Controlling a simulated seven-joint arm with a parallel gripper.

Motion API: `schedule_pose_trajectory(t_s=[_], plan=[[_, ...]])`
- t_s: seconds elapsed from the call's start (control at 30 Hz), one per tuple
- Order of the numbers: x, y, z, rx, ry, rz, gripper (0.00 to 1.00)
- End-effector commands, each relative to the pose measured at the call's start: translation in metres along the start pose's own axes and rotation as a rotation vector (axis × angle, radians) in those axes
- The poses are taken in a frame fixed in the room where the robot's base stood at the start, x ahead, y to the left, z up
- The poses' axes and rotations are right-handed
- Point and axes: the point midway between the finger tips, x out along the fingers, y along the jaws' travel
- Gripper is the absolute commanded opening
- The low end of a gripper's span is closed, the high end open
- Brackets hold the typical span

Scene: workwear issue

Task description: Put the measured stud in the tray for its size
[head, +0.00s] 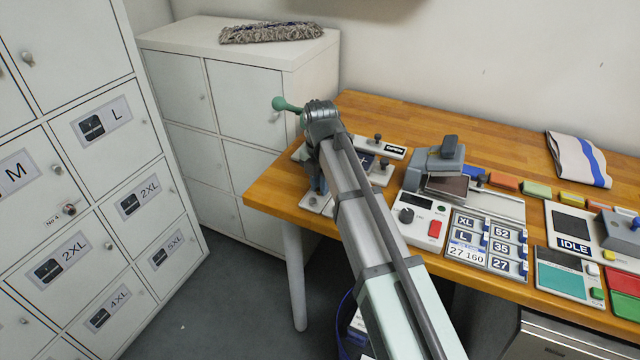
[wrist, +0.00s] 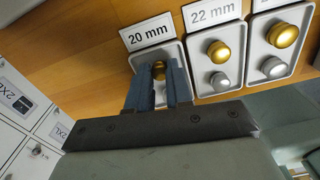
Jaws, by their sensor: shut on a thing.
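In the wrist view, my gripper (wrist: 164,72) reaches into or just over the small grey tray (wrist: 135,62) labelled 20 mm. A gold round stud (wrist: 158,68) shows between the fingertips. My gripper is shut on a stud, but I cannot tell whether this gold one is it or lies in the tray behind. The 22 mm tray (wrist: 202,66), to the right, holds a gold and a silver stud. A third tray (wrist: 262,38) also holds studs; its label is cut off. In the head view, my gripper (head: 317,186) is low at the table's left end, partly hidden by my arm.
The wooden table (head: 470,142) carries a grey gauge-like device (head: 437,165), a size panel (head: 487,240) and a box reading IDLE (head: 572,244). A folded cloth (head: 578,160) lies at the back right. White lockers (head: 120,200) stand left of the table.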

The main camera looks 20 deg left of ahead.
Motion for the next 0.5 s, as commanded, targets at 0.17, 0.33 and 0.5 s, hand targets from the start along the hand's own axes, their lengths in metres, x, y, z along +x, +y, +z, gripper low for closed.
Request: schedule_pose_trajectory(t_s=[0.17, 0.33, 0.5], plan=[[-0.0002, 0.0002, 0.0002, 0.0, 0.0, 0.001, 0.0], [0.0026, 0.0001, 0.0001, 0.0, 0.0, 0.0, 0.0], [0.0028, 0.0002, 0.0002, 0.0, 0.0, 0.001, 0.3]])
